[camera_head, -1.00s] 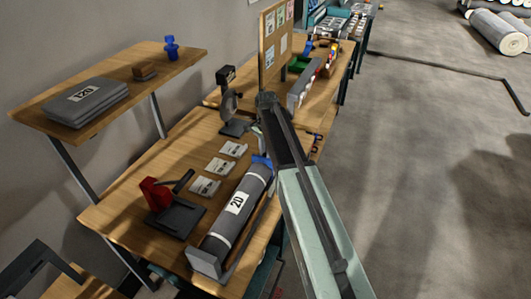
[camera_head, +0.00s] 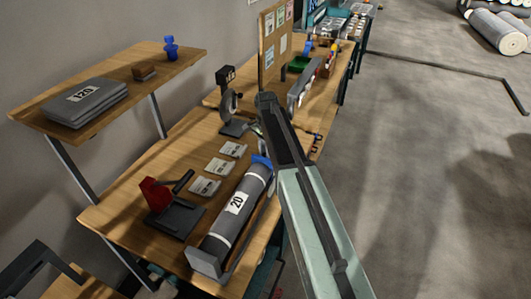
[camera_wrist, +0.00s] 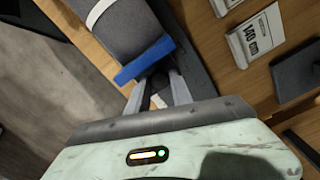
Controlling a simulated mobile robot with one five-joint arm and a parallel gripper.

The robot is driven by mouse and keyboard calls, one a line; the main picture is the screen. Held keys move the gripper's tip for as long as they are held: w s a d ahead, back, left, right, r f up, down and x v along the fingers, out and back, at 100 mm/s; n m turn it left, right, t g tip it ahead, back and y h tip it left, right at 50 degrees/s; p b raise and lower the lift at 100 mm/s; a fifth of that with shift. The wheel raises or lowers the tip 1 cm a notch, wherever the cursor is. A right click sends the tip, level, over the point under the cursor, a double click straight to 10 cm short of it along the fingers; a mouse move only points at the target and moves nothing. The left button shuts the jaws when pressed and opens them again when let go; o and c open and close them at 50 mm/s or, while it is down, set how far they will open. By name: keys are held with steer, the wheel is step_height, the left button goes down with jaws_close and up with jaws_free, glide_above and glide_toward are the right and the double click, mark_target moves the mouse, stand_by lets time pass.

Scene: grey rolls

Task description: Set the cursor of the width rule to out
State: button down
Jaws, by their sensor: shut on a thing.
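The width rule runs beside a grey roll labelled 20 (camera_head: 234,208) on the wooden bench. Its blue cursor (camera_head: 261,161) sits at the far end of the roll. In the wrist view the blue cursor (camera_wrist: 144,60) lies across the end of the roll (camera_wrist: 120,22). My gripper (camera_wrist: 158,80) reaches the cursor's near side with its two fingers close together, shut on it. The part between the fingertips is partly hidden by the cursor. In the head view my arm hides the fingers. The rule's marks are too small to read.
Several small cards (camera_head: 219,166) lie left of the roll; one in the wrist view reads 140 cm (camera_wrist: 256,35). A red-handled device (camera_head: 160,195) stands at the left, a dark stand (camera_head: 231,105) behind. A shelf (camera_head: 160,62) overhangs the back left. Open floor lies right.

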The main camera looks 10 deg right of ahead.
steer(key=w+d, duration=0.7)
steer(key=w, duration=0.4)
steer(key=shift+s+d, duration=0.1)
steer(key=c, duration=1.1)
jaws_free()
steer(key=shift+c, duration=0.2)
steer(key=shift+r, duration=0.1)
step_height(320, 180, up, 8)
steer(key=p, duration=0.7)
steer(key=shift+f+p, duration=0.2)
steer(key=shift+p, duration=0.2)
